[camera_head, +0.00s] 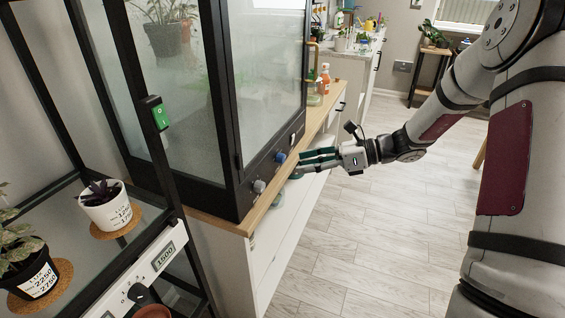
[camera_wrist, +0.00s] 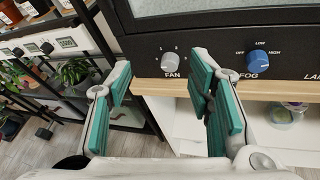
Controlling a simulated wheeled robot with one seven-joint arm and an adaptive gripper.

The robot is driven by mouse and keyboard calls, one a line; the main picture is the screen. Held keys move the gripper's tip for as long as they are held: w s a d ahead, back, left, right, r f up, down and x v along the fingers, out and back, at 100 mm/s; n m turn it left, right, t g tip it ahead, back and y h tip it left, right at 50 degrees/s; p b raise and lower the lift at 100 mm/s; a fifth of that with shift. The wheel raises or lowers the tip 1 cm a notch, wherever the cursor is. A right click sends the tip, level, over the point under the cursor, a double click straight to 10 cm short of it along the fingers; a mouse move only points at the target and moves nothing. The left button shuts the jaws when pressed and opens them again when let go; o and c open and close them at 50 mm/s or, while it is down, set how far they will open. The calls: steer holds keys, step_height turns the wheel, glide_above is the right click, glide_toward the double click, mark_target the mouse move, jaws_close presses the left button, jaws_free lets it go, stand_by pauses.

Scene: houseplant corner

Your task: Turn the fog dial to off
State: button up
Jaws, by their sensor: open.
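The fog dial is a blue knob on the dark front panel of the glass cabinet, in the head view (camera_head: 280,157) and in the wrist view (camera_wrist: 257,60). OFF is printed to its left, LOW above and HIGH to its right; I cannot tell for sure where its pointer stands. My gripper, in the head view (camera_head: 302,165) and the wrist view (camera_wrist: 162,80), is open and empty in front of the panel, apart from the dial. In the wrist view, the fog dial is right of both fingers. Nothing covers it there.
The grey fan dial (camera_wrist: 174,54) sits left of the fog dial on the same panel. A wooden ledge (camera_wrist: 160,88) runs below the panel. A black plant rack with potted plants (camera_head: 105,206) stands at the left. The floor (camera_head: 370,240) in front is clear.

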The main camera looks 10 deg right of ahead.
mark_target(284, 159)
steer(key=w+d+f+m+t+b, duration=0.2)
steer(key=w+d+f+m+t, duration=0.45)
steer(key=d+f+m, duration=0.3)
steer(key=shift+n, duration=0.35)
steer(key=b+x, duration=0.1)
steer(key=x, duration=1.3)
steer(key=shift+w+a+b, duration=0.2)
steer(key=shift+a+b, duration=0.05)
steer(key=shift+b, duration=0.15)
steer(key=shift+c, duration=0.4)
jaws_close()
